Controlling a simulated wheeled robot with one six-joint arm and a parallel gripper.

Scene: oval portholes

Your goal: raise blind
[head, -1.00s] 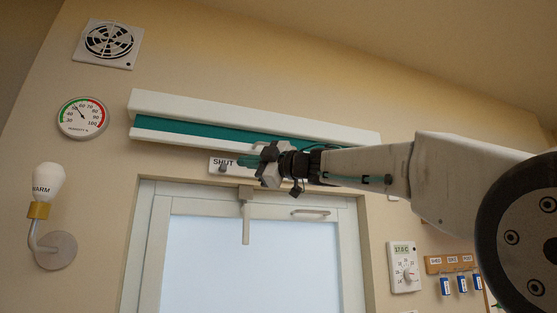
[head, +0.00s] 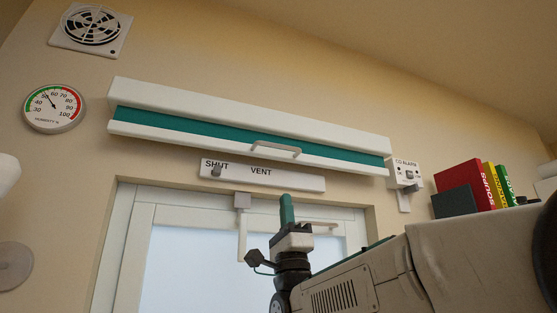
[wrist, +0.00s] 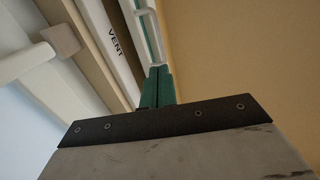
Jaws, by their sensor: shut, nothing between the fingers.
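The blind is rolled up high above the window. A strip of its teal fabric (head: 215,131) shows between the white top housing (head: 240,108) and the white bottom bar (head: 200,139). A pale handle (head: 276,148) sits on the bar; in the wrist view the handle (wrist: 147,12) is at the top. My gripper (head: 286,198) points up, below the bar and the vent strip, in front of the window frame's top. Its teal fingers (wrist: 157,88) are together with nothing between them, apart from the handle.
A white SHUT/VENT slider strip (head: 262,176) lies between blind and window. The window (head: 190,260) has a latch (head: 242,225) and a handle (head: 320,224).

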